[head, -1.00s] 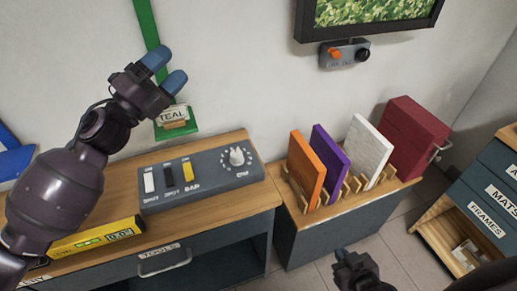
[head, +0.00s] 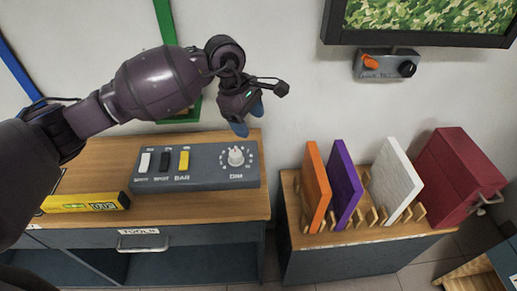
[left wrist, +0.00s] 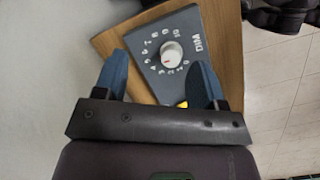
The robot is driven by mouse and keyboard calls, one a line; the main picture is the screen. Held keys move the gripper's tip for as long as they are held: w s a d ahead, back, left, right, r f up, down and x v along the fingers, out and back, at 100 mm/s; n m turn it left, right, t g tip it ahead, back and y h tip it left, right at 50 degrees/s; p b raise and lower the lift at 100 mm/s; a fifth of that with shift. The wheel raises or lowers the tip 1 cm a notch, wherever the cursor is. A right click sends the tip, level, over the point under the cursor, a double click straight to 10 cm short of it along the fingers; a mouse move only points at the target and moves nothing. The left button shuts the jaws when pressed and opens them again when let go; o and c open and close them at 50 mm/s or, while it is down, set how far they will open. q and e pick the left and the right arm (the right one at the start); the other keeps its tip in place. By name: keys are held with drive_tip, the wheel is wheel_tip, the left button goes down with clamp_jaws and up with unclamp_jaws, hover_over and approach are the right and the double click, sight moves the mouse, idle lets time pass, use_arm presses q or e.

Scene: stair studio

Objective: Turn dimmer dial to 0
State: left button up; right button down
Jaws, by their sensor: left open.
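The dimmer dial (head: 236,156) is a white knob ringed by numbers, at the right end of a grey control panel (head: 210,176) on the wooden bench top. It also shows in the left wrist view (left wrist: 172,56), with a red mark on its face. My left gripper (head: 249,119) is open just above and behind the dial. In the left wrist view its blue fingertips (left wrist: 158,75) stand apart on either side of the dial, not touching it as far as I can see. My right gripper is not in view.
White, black and yellow switches (head: 165,161) sit left on the panel. A rack with orange (head: 316,185), purple (head: 344,180) and white (head: 395,180) boards and a red case (head: 458,175) stands to the right.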

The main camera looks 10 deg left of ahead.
sight(235, 152)
use_arm(q)
drive_tip(key=a+f+y, duration=0.1)
drive_tip(key=f, duration=0.2)
drive_tip(key=a+f+m+y, duration=0.1)
drive_tip(key=f, duration=0.2)
drive_tip(key=a+f+m+y, duration=0.1)
drive_tip(key=a+f, duration=0.1)
drive_tip(key=f, duration=0.2)
drive_tip(key=shift+s+g+b, duration=0.3)
drive_tip(key=shift+b, duration=0.1)
drive_tip(key=shift+f, duration=0.7)
drive_tip(key=c, duration=0.9)
